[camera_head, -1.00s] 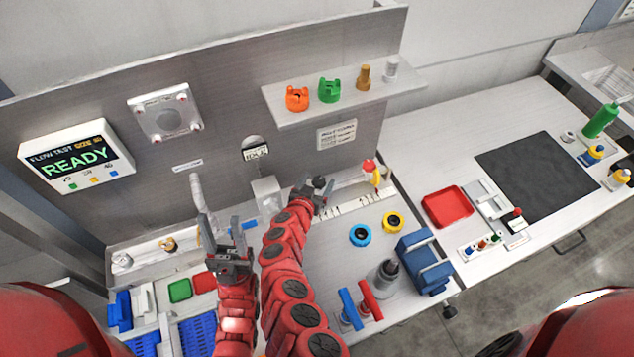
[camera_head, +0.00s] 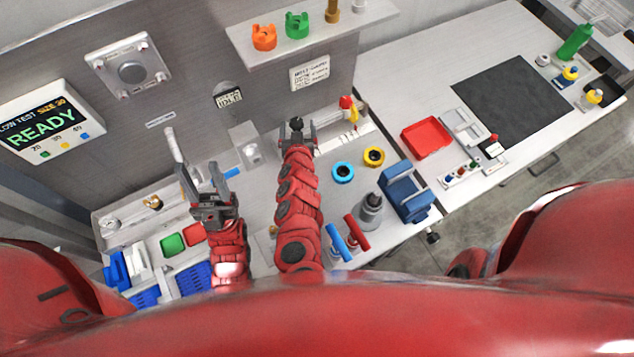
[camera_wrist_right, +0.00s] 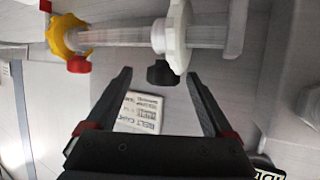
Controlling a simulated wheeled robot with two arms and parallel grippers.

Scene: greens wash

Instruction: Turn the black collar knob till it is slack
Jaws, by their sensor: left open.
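The black collar knob (camera_wrist_right: 161,74) hangs under a white collar (camera_wrist_right: 172,38) on a clear horizontal tube (camera_wrist_right: 120,36) in the right wrist view. My right gripper (camera_wrist_right: 158,76) is open, one fingertip on each side of the knob, with gaps showing on both sides. In the head view the dark knob (camera_head: 297,123) shows at the tips of my right gripper (camera_head: 298,136), whose jaws partly hide the collar. My left gripper (camera_head: 203,177) is open and empty, fingers up, near a pale upright handle (camera_head: 173,147) at the panel.
A yellow ring (camera_wrist_right: 66,36) with red knobs sits on the tube to the left. The panel wall (camera_head: 200,110) stands close behind. Blue (camera_head: 343,172) and yellow rings (camera_head: 374,156), a grey bottle (camera_head: 371,208) and a blue rack (camera_head: 404,190) stand right of my right arm.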

